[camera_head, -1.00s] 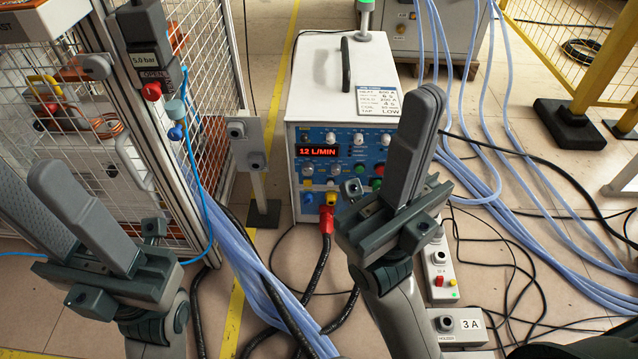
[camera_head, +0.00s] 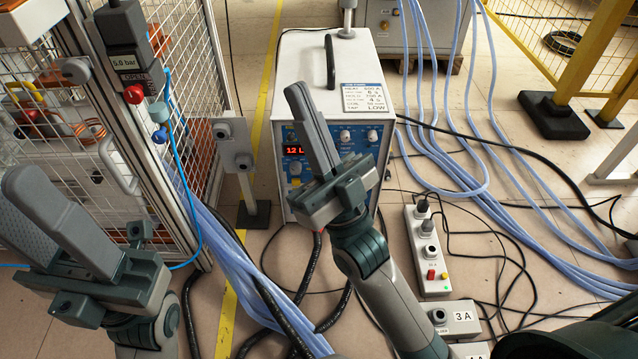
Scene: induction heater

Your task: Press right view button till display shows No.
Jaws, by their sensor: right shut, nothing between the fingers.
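The white heater unit (camera_head: 305,68) stands in the middle with its blue front panel (camera_head: 361,139) facing me. Its red display (camera_head: 293,150) shows "12 L"; the rest of the text is hidden behind my right gripper. My right gripper (camera_head: 304,97) is shut and empty, its fingers pointing up in front of the panel. It covers the panel's middle, including most buttons, so I cannot make out the right view button or tell whether the fingers touch anything.
A mesh cage with a post and a red knob (camera_head: 133,94) stands at left. Blue hoses (camera_head: 440,130) and black cables cross the floor. A yellow guard post (camera_head: 590,50) stands behind.

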